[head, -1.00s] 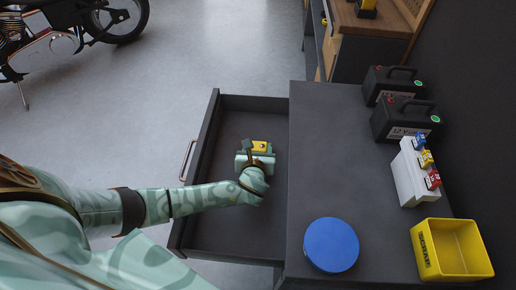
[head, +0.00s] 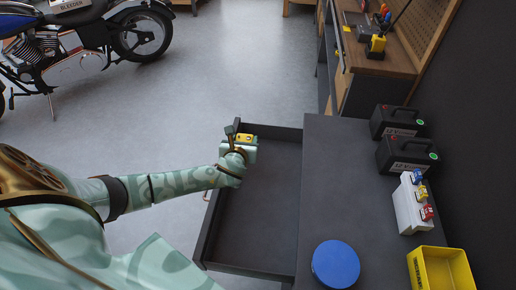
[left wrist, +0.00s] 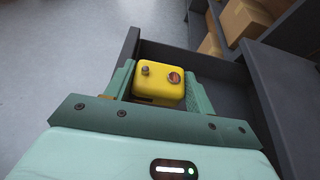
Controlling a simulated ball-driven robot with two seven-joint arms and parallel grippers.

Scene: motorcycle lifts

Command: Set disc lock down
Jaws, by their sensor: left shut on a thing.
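The disc lock (head: 245,138) is a small yellow block. In the left wrist view the yellow disc lock (left wrist: 158,86) sits between the two fingers, with a small metal knob and a round brown mark on its top. My left gripper (head: 240,143) is shut on it, over the far left part of the open drawer (head: 262,205), near the drawer's left wall. In the left wrist view the gripper (left wrist: 160,88) has one finger on each side of the lock. I cannot tell the height above the drawer floor. My right gripper is not in view.
The drawer looks empty and opens left from a dark cabinet. A motorcycle (head: 85,45) stands far left.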

